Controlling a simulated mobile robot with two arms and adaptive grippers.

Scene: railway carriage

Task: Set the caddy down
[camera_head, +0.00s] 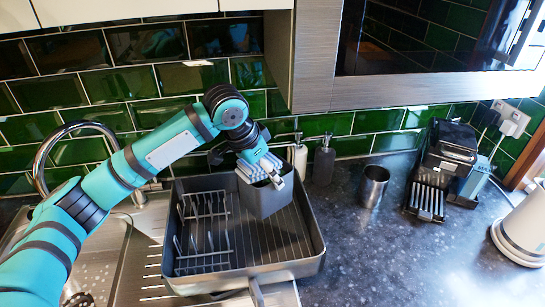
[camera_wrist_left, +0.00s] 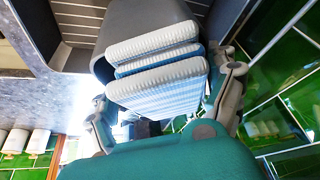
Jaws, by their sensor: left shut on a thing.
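The caddy (camera_head: 267,199) is a dark grey open box, at the back right part of the dish rack (camera_head: 300,258) in the head view. White and blue striped folded cloths or sponges (camera_wrist_left: 158,75) stick out of its mouth. My left gripper (camera_head: 262,172) is shut on the caddy from above, with a finger on either side of its top. In the left wrist view the caddy (camera_wrist_left: 150,22) shows behind the striped pieces. Its underside is hidden, so I cannot tell whether it touches the rack floor. My right gripper is not in view.
Wire plate holders (camera_head: 203,228) stand in the rack's left half. A sink tap (camera_head: 62,150) is at the left. Soap bottles (camera_head: 323,160) stand behind the rack. A metal cup (camera_head: 372,186) and a black appliance (camera_head: 446,160) are to the right. Cabinets hang above.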

